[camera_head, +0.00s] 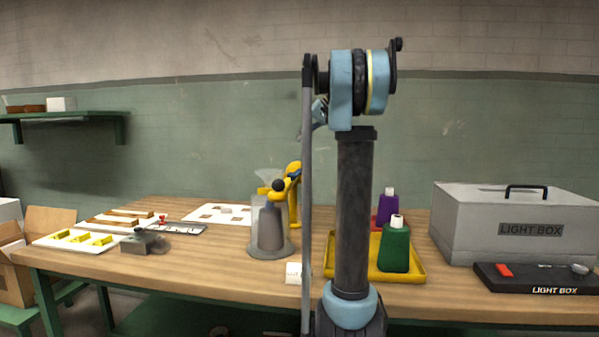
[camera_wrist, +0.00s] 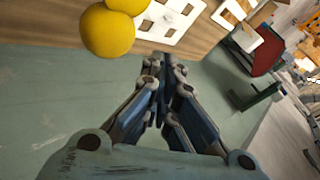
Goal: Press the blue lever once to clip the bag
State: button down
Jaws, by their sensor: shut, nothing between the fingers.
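A yellow curved piece (camera_head: 295,168) with a black knob (camera_head: 279,186) and a small blue part (camera_head: 294,176) stands near the table's middle. I cannot tell whether that blue part is the lever. Beside it is a grey rounded body (camera_head: 268,228) on a flat base, with a translucent bag-like shape (camera_head: 268,176) at its top. My gripper (camera_wrist: 164,70) is shut and empty in the wrist view, apart from the yellow rounded piece (camera_wrist: 107,32) at upper left.
A yellow tray (camera_head: 408,274) with green (camera_head: 394,250) and purple (camera_head: 387,207) bottles sits right of my arm. A grey light box (camera_head: 500,245) stands at far right. White boards (camera_head: 218,213), yellow blocks (camera_head: 75,237) and a small grey device (camera_head: 143,243) lie at left.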

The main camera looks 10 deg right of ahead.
notch_tip(320, 180, down, 9)
jog(key=s, duration=0.1)
jog(key=shift+s+a+r, duration=0.15)
jog(key=shift+s+r, duration=0.05)
jog(key=shift+s, duration=0.05)
dwell(0.3)
dwell(0.6)
